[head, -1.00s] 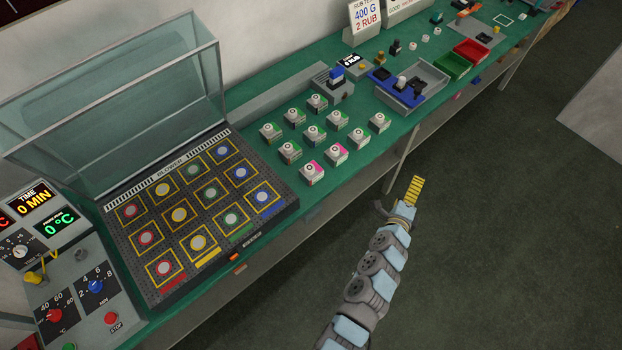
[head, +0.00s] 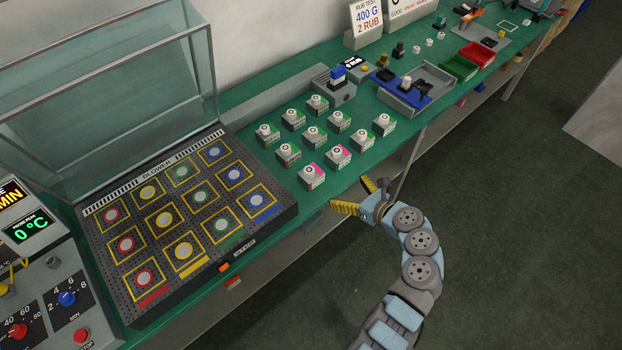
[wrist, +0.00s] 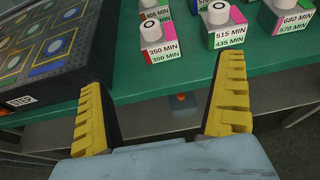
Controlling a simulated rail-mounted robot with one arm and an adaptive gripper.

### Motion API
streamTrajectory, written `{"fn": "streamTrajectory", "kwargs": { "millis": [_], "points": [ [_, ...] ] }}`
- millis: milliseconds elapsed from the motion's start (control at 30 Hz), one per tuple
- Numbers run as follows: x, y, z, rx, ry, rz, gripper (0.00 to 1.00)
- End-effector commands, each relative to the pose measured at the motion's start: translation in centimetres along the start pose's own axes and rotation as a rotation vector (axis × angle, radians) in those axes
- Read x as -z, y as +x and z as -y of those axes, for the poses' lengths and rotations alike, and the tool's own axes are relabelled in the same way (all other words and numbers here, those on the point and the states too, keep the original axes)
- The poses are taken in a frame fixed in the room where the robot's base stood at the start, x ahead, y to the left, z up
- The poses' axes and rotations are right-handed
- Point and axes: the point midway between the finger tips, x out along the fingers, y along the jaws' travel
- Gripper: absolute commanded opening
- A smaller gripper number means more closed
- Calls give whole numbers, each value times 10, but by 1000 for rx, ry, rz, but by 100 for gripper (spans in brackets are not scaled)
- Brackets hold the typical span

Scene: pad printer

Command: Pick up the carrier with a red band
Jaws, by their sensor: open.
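Several small white-topped blocks stand in rows on the green bench, with two-colour labels on their fronts; one with a pink and green label (head: 311,178) is in the front row. In the wrist view, the pink and green block reading 350 MIN and 300 MIN (wrist: 158,48) stands ahead, with another reading 515 and 435 MIN (wrist: 228,40) to its right. I cannot tell which thing is the red-banded carrier. My gripper (head: 358,198) is open and empty, just off the bench's front edge.
The black blower plate (head: 248,253) with its raised glass cover (head: 100,100) stands on the left. A grey and blue tray (head: 425,90), a green bin (head: 459,68) and a red bin (head: 478,54) are on the right. Bare bench (head: 370,168) lies before the blocks.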

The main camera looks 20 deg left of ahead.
Motion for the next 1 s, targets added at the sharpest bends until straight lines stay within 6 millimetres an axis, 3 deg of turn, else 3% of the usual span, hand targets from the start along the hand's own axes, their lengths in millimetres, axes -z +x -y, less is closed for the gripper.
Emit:
{"fn": "streamTrajectory", "kwargs": {
  "millis": [600, 1000],
  "points": [
    [1, 99, -2, -6, -1, -2, 100],
    [2, 121, -2, -2, -1, -1, 100]
  ]
}}
